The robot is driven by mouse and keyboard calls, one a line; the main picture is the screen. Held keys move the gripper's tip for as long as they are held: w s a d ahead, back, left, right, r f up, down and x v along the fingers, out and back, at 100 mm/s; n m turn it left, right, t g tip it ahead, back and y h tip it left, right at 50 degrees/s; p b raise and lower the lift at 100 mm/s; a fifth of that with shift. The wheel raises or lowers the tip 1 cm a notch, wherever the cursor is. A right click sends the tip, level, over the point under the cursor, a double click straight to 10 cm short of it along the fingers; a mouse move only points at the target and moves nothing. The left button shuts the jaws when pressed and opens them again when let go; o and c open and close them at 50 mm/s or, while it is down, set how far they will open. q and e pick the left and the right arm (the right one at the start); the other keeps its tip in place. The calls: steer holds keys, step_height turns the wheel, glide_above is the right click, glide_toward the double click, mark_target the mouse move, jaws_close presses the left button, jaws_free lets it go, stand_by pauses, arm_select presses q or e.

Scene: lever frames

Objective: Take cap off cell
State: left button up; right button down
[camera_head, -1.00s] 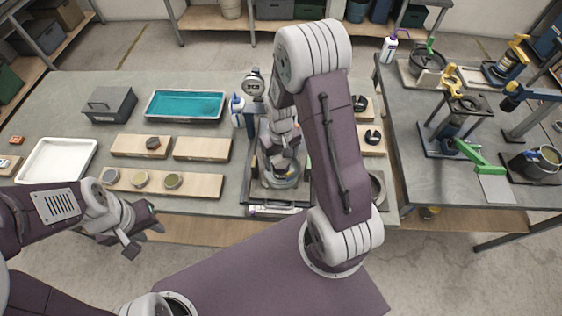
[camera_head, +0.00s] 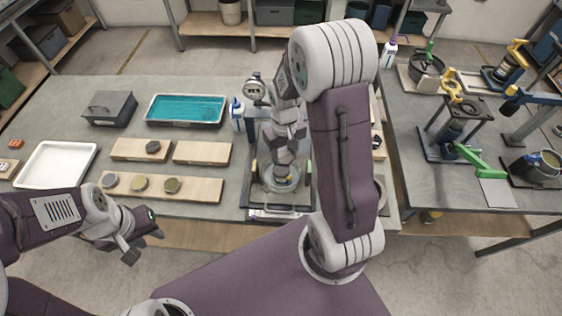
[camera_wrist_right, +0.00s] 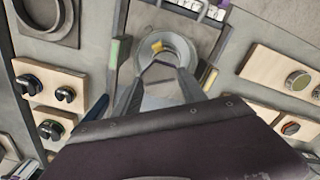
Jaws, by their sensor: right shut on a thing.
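The cell (camera_head: 268,186) is a round, clear-grey vessel on a dark-framed station at the front edge of the bench. In the right wrist view its round wall (camera_wrist_right: 183,46) shows beyond my fingers, with a small yellow part inside. My right gripper (camera_head: 283,168) points down over the cell. In the right wrist view the right gripper (camera_wrist_right: 163,68) is shut on what appears to be the cap, whose outline is mostly hidden by the fingers. I cannot tell whether the cap still touches the cell. My left gripper (camera_head: 142,246) is open and empty, off the bench front at the left.
A white tray (camera_head: 32,176), wooden boards with round pieces (camera_head: 140,184), a grey box (camera_head: 110,106) and a teal-lined tray (camera_head: 185,94) lie left of the station. A dial gauge (camera_head: 255,90) and a white-blue bottle (camera_head: 237,110) stand behind it. Another bench (camera_head: 405,150) is at right.

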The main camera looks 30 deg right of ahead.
steer(key=s+d+r, duration=0.3)
steer(key=d+r, duration=0.3)
steer(key=d, duration=0.4)
steer(key=shift+s+r+b, duration=0.15)
steer(key=shift+b, duration=0.3)
